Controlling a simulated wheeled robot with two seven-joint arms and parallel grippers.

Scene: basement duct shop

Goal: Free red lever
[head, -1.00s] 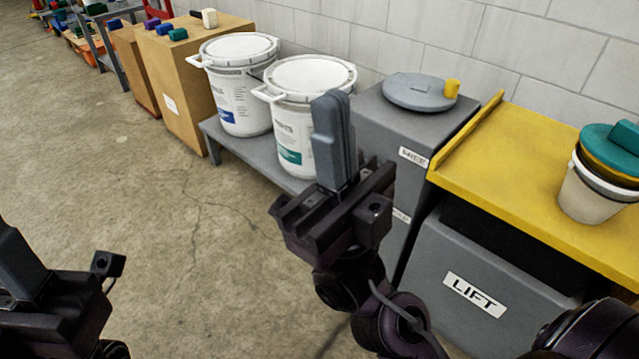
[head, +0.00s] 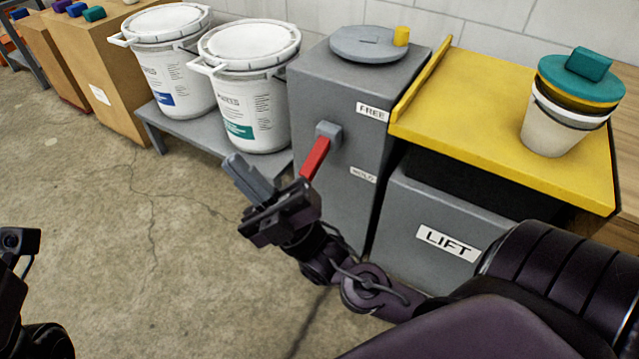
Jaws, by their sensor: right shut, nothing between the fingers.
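The red lever (head: 315,159) sticks out from a grey pivot block on the front of a grey cabinet (head: 335,92). It slants down and to the left, its lower end near my right gripper. A "FREE" label (head: 371,112) is above and right of the pivot, and a "HOLD" label (head: 363,175) is lower. My right gripper (head: 243,172) is shut and empty, in front of the cabinet and left of the lever, apart from it as far as I can tell. Only part of my left arm shows at the lower left edge; its fingers are out of view.
Two white buckets (head: 165,70) (head: 245,95) stand on a low grey bench (head: 152,118) left of the cabinet. On the right, a yellow-topped unit (head: 470,135) labelled "LIFT" carries a cup with a teal lid (head: 582,85). The concrete floor at left is clear.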

